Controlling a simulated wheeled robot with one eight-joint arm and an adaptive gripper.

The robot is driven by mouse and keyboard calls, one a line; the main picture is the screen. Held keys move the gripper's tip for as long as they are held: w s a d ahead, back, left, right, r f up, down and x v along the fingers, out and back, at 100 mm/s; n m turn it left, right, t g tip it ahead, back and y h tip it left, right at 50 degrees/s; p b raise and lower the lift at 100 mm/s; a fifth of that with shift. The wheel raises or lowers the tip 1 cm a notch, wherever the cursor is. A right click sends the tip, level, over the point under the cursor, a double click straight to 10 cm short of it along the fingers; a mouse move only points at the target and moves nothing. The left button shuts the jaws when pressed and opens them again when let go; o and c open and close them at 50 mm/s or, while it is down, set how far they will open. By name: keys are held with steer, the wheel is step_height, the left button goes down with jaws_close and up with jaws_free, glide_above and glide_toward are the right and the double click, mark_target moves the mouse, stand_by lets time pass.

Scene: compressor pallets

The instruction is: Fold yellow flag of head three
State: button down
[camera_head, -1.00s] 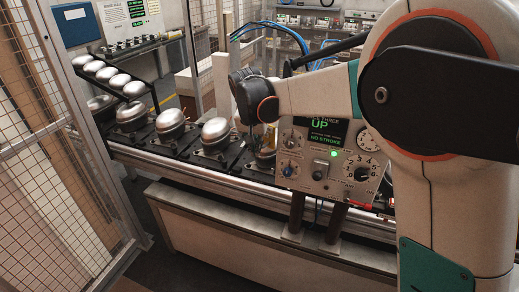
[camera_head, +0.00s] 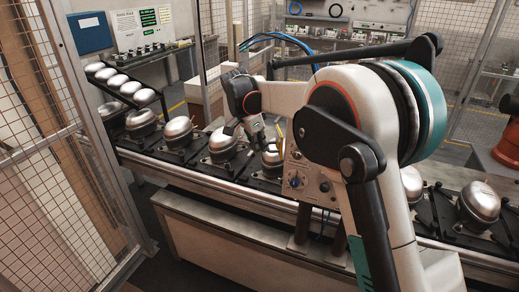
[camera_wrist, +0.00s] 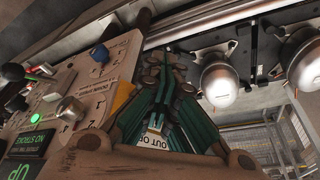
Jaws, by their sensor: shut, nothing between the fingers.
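The control panel, whose wrist-view screen (camera_wrist: 28,145) reads "NO STROKE" and "UP", stands at the conveyor. In the head view its face (camera_head: 300,180) is mostly behind my arm. A small upright yellow piece (camera_head: 281,130), possibly the flag, shows beside my gripper (camera_head: 259,138). In the wrist view a yellow-orange piece (camera_wrist: 122,96) sits at the panel's edge, and a pale card (camera_wrist: 155,141) reading "OUT OF" is partly hidden by my fingers. My gripper (camera_wrist: 165,65) is shut and empty beside the panel. I cannot tell whether it touches the flag.
Silver domed compressors stand along the conveyor (camera_head: 180,205), including one dome (camera_head: 222,141) left of my gripper and another (camera_head: 480,202) at right. Several smaller domes (camera_head: 131,88) sit on a rack. A mesh fence (camera_head: 35,200) borders the left side.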

mark_target(273, 142)
steer(key=w+m, duration=0.2)
steer(key=m, duration=0.1)
steer(key=shift+w+d+g, duration=0.2)
steer(key=shift+d+g, duration=0.15)
steer(key=shift+g, duration=0.05)
steer(key=shift+w+d+p, duration=0.1)
steer(key=shift+w+p, duration=0.2)
stand_by(0.7)
